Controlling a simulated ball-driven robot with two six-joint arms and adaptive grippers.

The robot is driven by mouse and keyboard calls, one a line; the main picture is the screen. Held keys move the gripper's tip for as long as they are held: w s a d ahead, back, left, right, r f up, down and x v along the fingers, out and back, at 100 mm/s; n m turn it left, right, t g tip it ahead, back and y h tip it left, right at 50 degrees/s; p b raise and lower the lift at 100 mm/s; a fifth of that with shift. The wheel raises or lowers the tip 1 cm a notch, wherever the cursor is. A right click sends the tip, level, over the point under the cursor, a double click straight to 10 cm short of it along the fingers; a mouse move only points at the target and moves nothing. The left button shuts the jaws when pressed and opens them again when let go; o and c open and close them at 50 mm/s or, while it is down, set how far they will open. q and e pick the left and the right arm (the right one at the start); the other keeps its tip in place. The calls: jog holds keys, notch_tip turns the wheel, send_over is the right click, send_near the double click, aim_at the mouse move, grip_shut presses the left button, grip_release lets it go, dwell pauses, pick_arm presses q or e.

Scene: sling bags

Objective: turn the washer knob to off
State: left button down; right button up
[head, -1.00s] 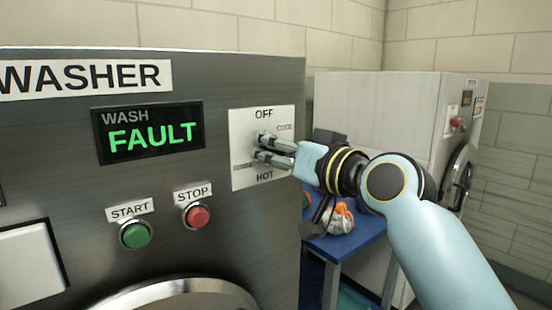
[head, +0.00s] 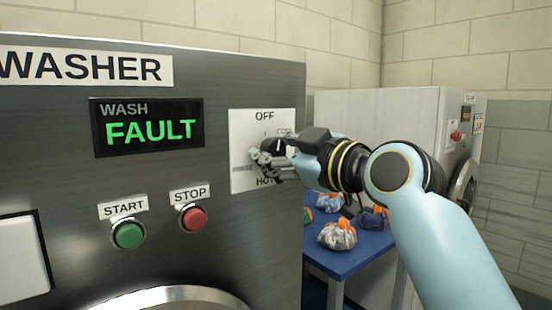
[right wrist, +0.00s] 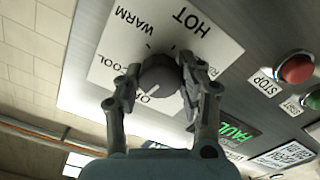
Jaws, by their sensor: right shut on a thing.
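The washer knob (head: 279,146) is dark and round on a white dial plate (head: 248,122) marked OFF at top, HOT at bottom, and COOL and WARM labels. In the right wrist view the knob (right wrist: 160,76) sits between my right gripper's fingers. My right gripper (head: 268,156) is shut on it, a finger on each side, also seen in the right wrist view (right wrist: 158,88). A light mark on the knob face points toward the partly hidden OFF lettering (right wrist: 146,98). My left gripper is not in view.
The green START button (head: 128,235) and red STOP button (head: 193,218) are left of and below the dial. A blue table (head: 340,262) with tied bags (head: 337,235) stands right of the washer, before another machine (head: 375,125).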

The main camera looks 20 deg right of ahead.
jog(key=shift+f+n+b, duration=0.3)
jog(key=shift+n, duration=0.6)
jog(key=o, duration=0.9)
jog(key=shift+o, duration=1.3)
jog(key=shift+r, duration=0.2)
jog(key=v, duration=0.7)
jog(key=shift+s, duration=0.25)
jog(key=shift+d, duration=0.1)
